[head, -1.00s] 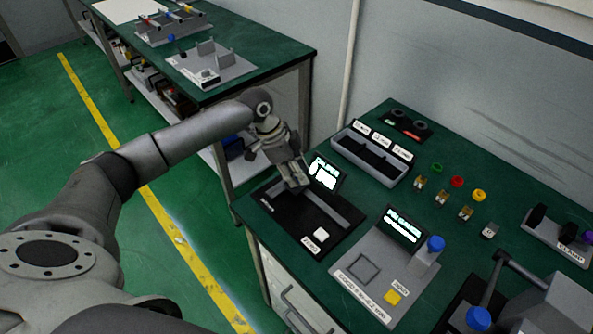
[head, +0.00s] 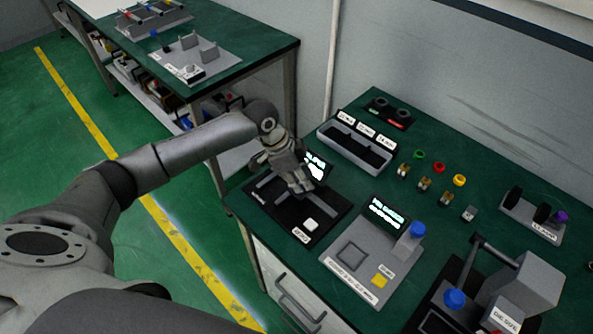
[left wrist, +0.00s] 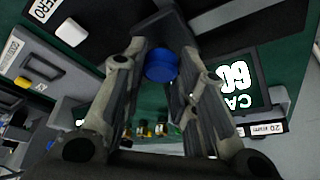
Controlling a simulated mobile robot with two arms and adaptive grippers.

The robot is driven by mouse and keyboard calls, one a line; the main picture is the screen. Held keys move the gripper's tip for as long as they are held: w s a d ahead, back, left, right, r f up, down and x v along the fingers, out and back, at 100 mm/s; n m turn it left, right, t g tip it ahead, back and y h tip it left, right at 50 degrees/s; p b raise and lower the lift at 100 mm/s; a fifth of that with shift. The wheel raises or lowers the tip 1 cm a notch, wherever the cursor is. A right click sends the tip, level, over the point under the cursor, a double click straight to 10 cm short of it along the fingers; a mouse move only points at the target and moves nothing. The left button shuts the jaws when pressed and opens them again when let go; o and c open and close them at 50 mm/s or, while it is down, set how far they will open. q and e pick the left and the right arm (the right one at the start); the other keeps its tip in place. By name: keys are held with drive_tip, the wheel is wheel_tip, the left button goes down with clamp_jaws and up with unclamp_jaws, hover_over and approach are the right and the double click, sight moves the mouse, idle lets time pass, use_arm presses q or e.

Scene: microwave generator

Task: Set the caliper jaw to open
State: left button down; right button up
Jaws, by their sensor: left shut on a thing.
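The caliper is a black base (head: 262,206) with a grey rail (head: 326,198), at the near left corner of the green bench. It has a white zero button (head: 311,224) and a lit screen (head: 315,167), partly behind my gripper. My left gripper (head: 303,188) reaches down onto the rail and is shut on the caliper jaw, which its fingers mostly hide. Grey caliper parts (head: 266,180) show left of the fingers. In the left wrist view the two fingers (left wrist: 160,90) stand apart, with the screen (left wrist: 238,85) on their right. My right gripper is not in view.
A pin gauge unit (head: 345,272) with a blue knob (head: 417,229) stands right of the caliper. Behind are a grey tray (head: 352,152) and several small coloured pieces. A lever device (head: 528,285) is at the lower right. A second bench (head: 262,48) is at the back left.

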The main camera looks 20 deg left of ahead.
sight(286, 192)
use_arm(q)
drive_tip(key=shift+d, duration=0.2)
drive_tip(key=c, duration=1.1)
unclamp_jaws()
drive_tip(key=shift+d, duration=0.1)
drive_tip(key=shift+c, duration=0.2)
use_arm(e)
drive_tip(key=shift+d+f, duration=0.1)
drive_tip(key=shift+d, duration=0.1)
use_arm(q)
drive_tip(key=shift+r, duration=0.1)
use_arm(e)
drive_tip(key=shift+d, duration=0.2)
use_arm(q)
drive_tip(key=v, duration=1.2)
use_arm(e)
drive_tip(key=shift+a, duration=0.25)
use_arm(q)
drive_tip(key=shift+s, duration=0.1)
